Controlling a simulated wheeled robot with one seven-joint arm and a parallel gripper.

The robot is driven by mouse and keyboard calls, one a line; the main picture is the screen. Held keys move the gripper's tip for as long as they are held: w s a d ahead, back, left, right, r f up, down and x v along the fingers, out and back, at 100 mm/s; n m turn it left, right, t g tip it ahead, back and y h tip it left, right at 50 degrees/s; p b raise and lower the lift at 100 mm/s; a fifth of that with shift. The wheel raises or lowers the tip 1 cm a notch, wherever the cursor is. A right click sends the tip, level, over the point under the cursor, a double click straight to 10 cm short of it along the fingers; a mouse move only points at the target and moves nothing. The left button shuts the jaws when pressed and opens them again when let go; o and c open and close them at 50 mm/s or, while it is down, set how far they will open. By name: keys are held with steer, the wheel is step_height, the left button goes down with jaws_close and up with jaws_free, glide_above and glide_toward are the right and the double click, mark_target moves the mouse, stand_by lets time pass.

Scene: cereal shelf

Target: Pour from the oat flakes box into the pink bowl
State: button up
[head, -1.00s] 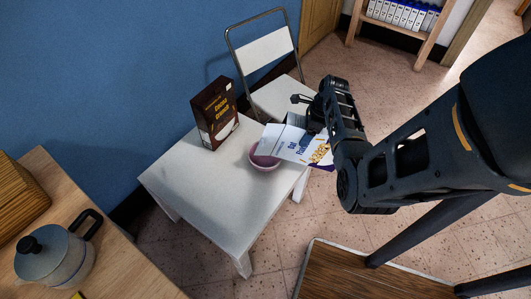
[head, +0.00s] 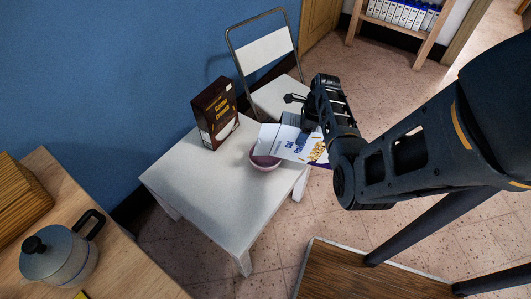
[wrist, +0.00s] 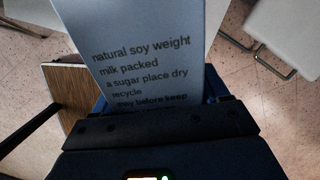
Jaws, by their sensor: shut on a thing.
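The oat flakes box (head: 287,145) is white and blue with a yellow picture. It is tipped on its side, its left end over the pink bowl (head: 265,160). My gripper (head: 304,128) is shut on the box; my arm hides part of it. The bowl stands near the right edge of the white table (head: 205,185).
A brown cereal box (head: 215,112) stands upright at the back of the table. A folding chair (head: 266,52) is behind it. A kettle-like pot (head: 58,256) is on a wooden counter at lower left. The table's front left is clear.

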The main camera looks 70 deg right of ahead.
mark_target(287, 118)
steer(key=shift+w+r+p, duration=0.3)
steer(key=shift+w+p, duration=0.05)
steer(key=shift+w, duration=0.15)
steer(key=shift+w+a+g+h, duration=0.15)
steer(key=shift+w+g, duration=0.35)
steer(key=shift+g, duration=0.05)
steer(key=shift+w+a+g+h, duration=0.15)
steer(key=shift+w+g, duration=0.3)
steer(key=shift+g, duration=0.1)
stand_by(1.5)
steer(key=shift+w+a+r+g+p, duration=0.15)
steer(key=shift+w+r+g+p, duration=0.3)
steer(key=shift+w+r+p, duration=0.15)
steer(key=shift+w+a+r+g+p, duration=0.15)
steer(key=shift+w+r+g+p, duration=0.3)
steer(key=shift+w+r+p, duration=0.15)
stand_by(3.7)
